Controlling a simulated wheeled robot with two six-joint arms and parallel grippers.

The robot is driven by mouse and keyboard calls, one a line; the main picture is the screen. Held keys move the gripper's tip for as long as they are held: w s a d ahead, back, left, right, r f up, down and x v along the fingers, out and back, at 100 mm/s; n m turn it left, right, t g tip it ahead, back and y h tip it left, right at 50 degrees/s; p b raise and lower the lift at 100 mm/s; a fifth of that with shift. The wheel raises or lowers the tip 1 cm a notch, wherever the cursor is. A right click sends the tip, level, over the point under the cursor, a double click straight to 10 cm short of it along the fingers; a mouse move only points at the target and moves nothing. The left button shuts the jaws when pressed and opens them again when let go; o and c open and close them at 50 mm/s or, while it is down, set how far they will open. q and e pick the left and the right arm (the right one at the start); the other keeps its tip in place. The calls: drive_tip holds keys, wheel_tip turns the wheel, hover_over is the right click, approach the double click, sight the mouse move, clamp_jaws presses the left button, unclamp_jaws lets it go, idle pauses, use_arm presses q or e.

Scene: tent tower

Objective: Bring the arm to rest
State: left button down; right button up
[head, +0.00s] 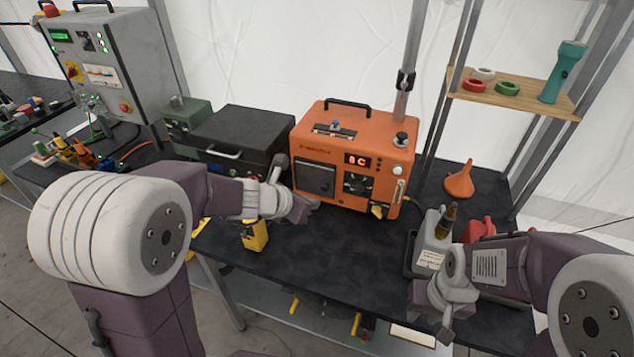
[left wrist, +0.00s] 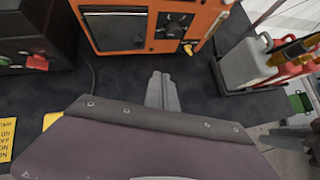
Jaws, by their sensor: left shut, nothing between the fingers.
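My left gripper (head: 304,212) is over the black table in front of the orange device, with nothing held. In the left wrist view its fingers (left wrist: 162,92) are together and empty, pointing toward the orange device (left wrist: 150,25). My right gripper (head: 446,330) hangs low by the table's front edge at the right, near the grey container. The head view does not show clearly whether its fingers are apart.
The orange device (head: 355,150) stands at the table's back beside a black case (head: 240,140). A yellow item (head: 255,236) stands near my left forearm. A grey container (head: 432,240) and an orange funnel (head: 460,180) are at right. The front middle of the table (head: 330,260) is clear.

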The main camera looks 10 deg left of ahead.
use_arm(q)
drive_tip(key=s+a+f+m+g+y, duration=0.1)
drive_tip(key=s+a+f+m+g, duration=0.1)
drive_tip(key=s+m, duration=0.4)
drive_tip(key=s+a+f+m+g+y, duration=0.2)
drive_tip(key=s+f+m, duration=0.3)
drive_tip(key=m, duration=0.9)
drive_tip(key=s+a+f+m+g+y, duration=0.1)
drive_tip(key=s+a+f+m+g, duration=0.2)
drive_tip(key=s+m, duration=0.5)
drive_tip(key=shift+a+f+m+y, duration=0.3)
drive_tip(key=shift+a+m, duration=0.2)
drive_tip(key=shift+m, duration=0.4)
drive_tip(key=shift+s, duration=0.1)
